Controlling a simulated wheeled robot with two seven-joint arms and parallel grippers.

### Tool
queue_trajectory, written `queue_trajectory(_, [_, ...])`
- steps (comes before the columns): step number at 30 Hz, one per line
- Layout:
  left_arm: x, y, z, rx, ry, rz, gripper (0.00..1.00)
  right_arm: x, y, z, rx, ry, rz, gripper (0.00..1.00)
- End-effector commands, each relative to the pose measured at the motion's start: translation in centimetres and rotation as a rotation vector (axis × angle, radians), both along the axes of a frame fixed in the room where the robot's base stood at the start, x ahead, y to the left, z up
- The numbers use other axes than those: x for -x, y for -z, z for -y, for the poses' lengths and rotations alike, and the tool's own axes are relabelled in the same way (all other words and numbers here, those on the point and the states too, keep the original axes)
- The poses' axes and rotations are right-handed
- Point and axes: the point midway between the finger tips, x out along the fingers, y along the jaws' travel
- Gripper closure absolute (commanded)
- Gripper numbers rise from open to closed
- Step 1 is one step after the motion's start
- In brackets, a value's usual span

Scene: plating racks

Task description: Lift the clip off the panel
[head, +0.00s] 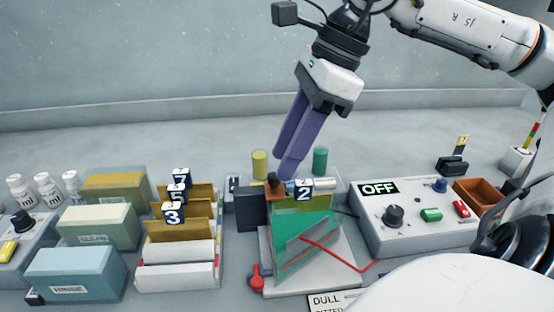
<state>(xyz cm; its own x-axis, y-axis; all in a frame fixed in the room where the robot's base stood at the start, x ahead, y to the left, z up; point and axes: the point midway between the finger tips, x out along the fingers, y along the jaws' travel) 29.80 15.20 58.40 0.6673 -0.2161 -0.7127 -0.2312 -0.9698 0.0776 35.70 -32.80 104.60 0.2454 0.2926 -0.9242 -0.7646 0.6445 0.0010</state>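A green panel (307,226) with a number 2 tag stands in a grey holder at the centre. A small brown clip with a dark knob (274,189) sits at the panel's top left edge. My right gripper (284,168) reaches down from the upper right, its purple fingertips just above and behind the clip. The fingers overlap in this view, so the gap between them and any contact with the clip are unclear. My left gripper is not in view.
Left are tanks, including RINSE (75,275), and a rack of tagged panels (180,250). Right is a control box (410,240) with an OFF sign. A red wire (345,262) runs from the panel. A red clamp (257,279) is at the holder's left.

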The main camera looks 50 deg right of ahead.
Motion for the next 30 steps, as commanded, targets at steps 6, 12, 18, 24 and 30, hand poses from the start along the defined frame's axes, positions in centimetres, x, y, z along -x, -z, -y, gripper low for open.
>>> queue_trajectory(6, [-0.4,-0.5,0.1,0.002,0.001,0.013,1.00,-0.6,2.6,-0.8,0.000,-0.002,-0.002,0.65])
queue_trajectory(12, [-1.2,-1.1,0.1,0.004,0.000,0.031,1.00,-0.8,3.1,-1.0,0.000,-0.001,0.002,0.65])
queue_trajectory(18, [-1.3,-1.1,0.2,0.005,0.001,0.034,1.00,-0.8,3.0,-1.0,-0.001,-0.001,0.001,0.70])
queue_trajectory(24, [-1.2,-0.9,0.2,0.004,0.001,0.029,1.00,-0.8,3.0,-1.0,-0.001,-0.001,0.001,1.00])
queue_trajectory(30, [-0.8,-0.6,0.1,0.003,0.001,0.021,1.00,-0.8,3.0,-1.0,0.000,0.000,0.001,1.00])
